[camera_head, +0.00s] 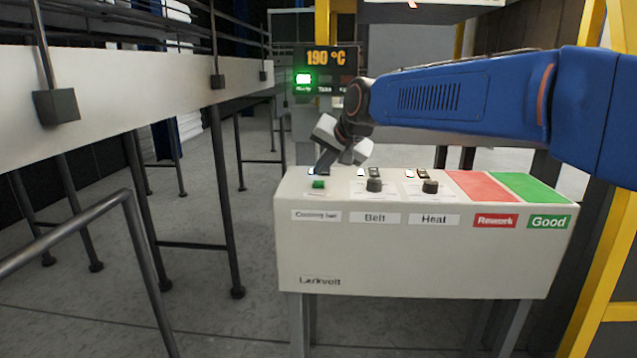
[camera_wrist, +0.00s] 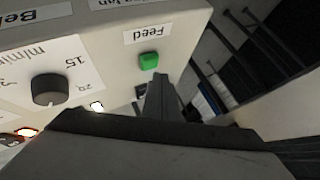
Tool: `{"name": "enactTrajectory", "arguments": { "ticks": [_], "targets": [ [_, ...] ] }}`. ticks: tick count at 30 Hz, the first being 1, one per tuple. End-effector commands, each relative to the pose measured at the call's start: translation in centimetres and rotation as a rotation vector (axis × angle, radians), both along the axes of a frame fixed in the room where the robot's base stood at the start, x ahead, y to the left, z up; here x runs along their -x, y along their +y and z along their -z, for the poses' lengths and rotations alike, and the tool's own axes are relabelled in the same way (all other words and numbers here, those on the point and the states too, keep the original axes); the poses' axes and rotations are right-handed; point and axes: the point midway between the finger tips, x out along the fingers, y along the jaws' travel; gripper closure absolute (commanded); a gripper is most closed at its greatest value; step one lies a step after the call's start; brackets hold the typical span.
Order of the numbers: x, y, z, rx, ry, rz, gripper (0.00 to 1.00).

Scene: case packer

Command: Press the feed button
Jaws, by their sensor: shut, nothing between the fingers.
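The green feed button (camera_head: 318,184) sits at the left end of the top of a pale control box (camera_head: 420,262). In the wrist view, the green button (camera_wrist: 149,61) shows beside an upside-down "Feed" label (camera_wrist: 150,33). My gripper (camera_head: 323,170) points down just behind the button, its fingers shut and empty. In the wrist view, my gripper's tip (camera_wrist: 160,78) is close to the button, with a small gap in the picture. The height of the tip above the box cannot be told. The button is not covered in either view.
The box also carries a belt knob (camera_head: 374,185), a heat knob (camera_head: 430,186), a red pad (camera_head: 482,186) and a green pad (camera_head: 528,186). A display (camera_head: 326,58) reads 190 °C with a lit green lamp. A conveyor (camera_head: 150,85) and a rail (camera_head: 75,222) stand left.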

Motion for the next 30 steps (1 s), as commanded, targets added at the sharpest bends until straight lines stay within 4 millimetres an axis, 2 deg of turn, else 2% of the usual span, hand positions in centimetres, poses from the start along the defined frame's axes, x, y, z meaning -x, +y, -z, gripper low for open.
{"name": "enactTrajectory", "arguments": {
  "ticks": [30],
  "targets": [
    [0.01, 0.0, 0.83, 0.0, 0.0, 0.0, 1.0]
  ]
}}
